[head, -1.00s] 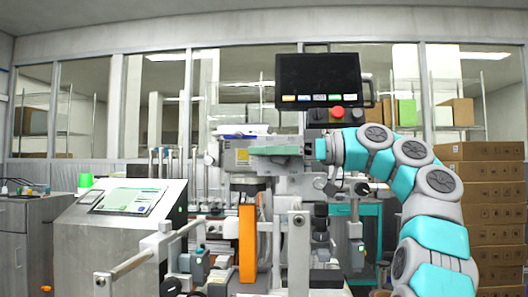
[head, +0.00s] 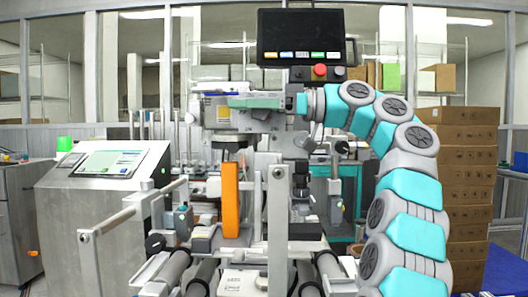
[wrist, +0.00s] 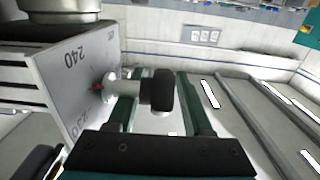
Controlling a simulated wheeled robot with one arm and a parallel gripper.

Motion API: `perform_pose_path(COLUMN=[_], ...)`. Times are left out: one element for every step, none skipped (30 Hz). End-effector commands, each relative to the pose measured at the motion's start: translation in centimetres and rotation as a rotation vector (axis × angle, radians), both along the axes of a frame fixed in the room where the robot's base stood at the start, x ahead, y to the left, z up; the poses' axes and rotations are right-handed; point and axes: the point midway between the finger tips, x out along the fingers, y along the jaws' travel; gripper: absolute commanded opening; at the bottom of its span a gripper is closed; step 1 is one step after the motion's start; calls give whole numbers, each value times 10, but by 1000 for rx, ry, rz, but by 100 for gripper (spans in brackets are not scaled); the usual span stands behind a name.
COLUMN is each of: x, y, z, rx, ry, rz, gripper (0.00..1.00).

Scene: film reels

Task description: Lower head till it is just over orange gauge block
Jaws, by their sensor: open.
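The orange gauge block (head: 231,200) stands upright in the middle of the head view, on the machine below the grey head (head: 216,112). A clear vertical gap seems to lie between them. My gripper (head: 262,101) reaches in from the right at the height of the head. In the wrist view my gripper's two dark green fingers (wrist: 160,105) are apart. A black knob (wrist: 160,88) on a pale shaft shows between them; I cannot tell whether they touch it. A plate marked 240 and 230 (wrist: 78,72) is at the left. The block is not visible in the wrist view.
A screen with a red button (head: 302,36) hangs above the machine. A slanted control panel (head: 107,160) stands at the left. Grey rollers (head: 205,275) and an upright post (head: 278,230) are in front. Stacked cartons (head: 465,190) stand behind my arm.

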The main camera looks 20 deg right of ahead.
Motion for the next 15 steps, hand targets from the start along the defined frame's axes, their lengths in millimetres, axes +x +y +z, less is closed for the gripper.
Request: perform_pose_path(x=[-2,-2,-3,-3,-3,-3,-3,-2,-2,-2,-3,-3,-3,-3,-3], y=[1,1,1,1,1,0,0,0,0,0,0,0,1,1,1], z=[2,3,4,5,5,5,5,4,4,4,3,3,2,-1,-2], rx=[12,17,26,31,39,47,53,59,69,76,86,99,108,125,146], ry=[-6,-9,-12,-14,-16,-17,-20,-22,-24,-27,-29,-31,-33,-37,-44], rz=[2,2,2,2,2,2,2,2,3,4,6,9,11,12,15], gripper=[51,51,51,51,51,51,51,51,51,51,51,51,51,51,51])
